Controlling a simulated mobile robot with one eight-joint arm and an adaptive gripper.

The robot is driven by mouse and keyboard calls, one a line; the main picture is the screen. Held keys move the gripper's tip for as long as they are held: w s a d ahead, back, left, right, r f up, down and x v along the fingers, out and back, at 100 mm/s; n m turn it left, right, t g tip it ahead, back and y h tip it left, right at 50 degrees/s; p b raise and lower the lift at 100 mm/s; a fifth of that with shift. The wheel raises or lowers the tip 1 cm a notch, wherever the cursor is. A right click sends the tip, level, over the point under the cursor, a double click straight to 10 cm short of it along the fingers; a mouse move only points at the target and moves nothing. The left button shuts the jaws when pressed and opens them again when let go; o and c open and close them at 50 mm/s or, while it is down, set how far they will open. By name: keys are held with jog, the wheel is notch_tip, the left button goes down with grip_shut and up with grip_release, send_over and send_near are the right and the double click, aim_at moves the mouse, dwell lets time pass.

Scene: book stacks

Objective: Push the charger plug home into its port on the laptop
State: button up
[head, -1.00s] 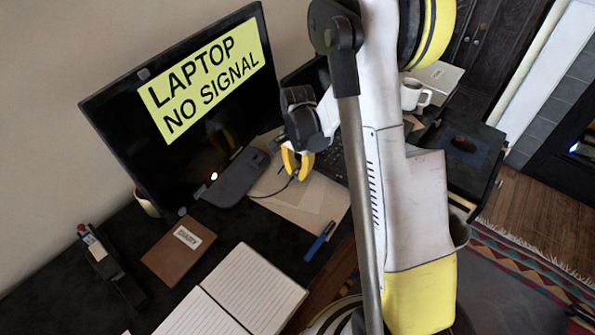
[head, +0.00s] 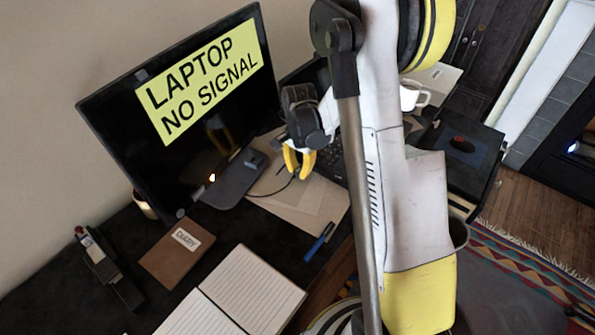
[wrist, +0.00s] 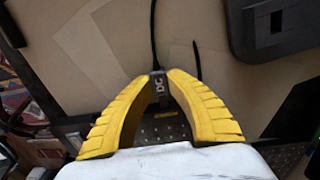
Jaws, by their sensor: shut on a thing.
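My gripper (head: 300,172) has yellow fingers and hangs in front of the laptop (head: 335,165), whose dark keyboard shows partly behind it. In the wrist view the fingertips (wrist: 158,82) are closed on the charger plug (wrist: 158,86), a small dark piece marked "DC". A black cable runs from the plug toward the top of that view. The cable (head: 272,194) also curves left over papers in the head view. A dark dotted surface (wrist: 170,130) shows between the fingers, below the plug. The port itself is not clearly visible, so I cannot tell whether the plug touches it.
A monitor (head: 215,75) reading "LAPTOP NO SIGNAL" stands at the left on its dark base (head: 232,185). Tan papers (head: 315,200), a blue pen (head: 320,241), a brown notebook (head: 175,255) and an open lined book (head: 250,285) lie nearby. A white mug (head: 412,97) stands beyond my arm.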

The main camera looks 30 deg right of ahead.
jog(key=shift+w+d, duration=0.2)
jog(key=shift+d, duration=0.25)
jog(key=shift+w+d, duration=0.2)
jog(key=shift+d, duration=0.25)
jog(key=o, duration=0.9)
notch_tip(320, 180, up, 12)
jog(key=shift+r, duration=0.1)
